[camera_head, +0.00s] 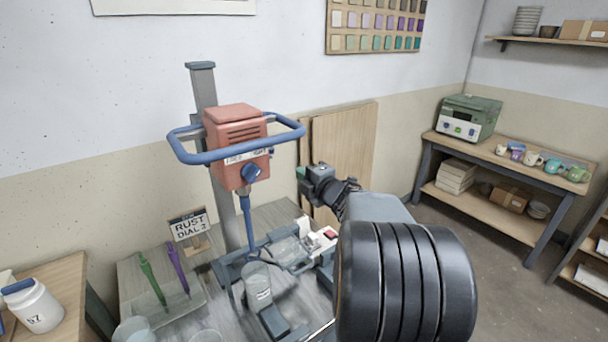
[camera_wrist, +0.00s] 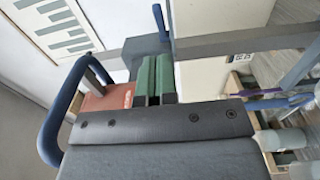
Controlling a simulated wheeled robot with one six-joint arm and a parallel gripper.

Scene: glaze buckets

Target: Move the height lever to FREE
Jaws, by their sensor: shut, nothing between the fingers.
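The mixer stand has a grey upright column (camera_head: 203,88) with a red motor head (camera_head: 238,140) on it. A blue loop handle (camera_head: 235,150) runs around the head, and a blue knob (camera_head: 250,173) sits on its front. I cannot make out for certain which part is the height lever, and no FREE mark is readable. My gripper (camera_head: 301,173) is to the right of the motor head, its green fingertips apart from the knob. In the wrist view, its green fingers (camera_wrist: 154,80) are together and empty, with part of the red head (camera_wrist: 108,98) and blue handle (camera_wrist: 58,115) to their left.
A white jar (camera_head: 36,308) is at far left. Boards (camera_head: 342,150) lean behind my gripper.

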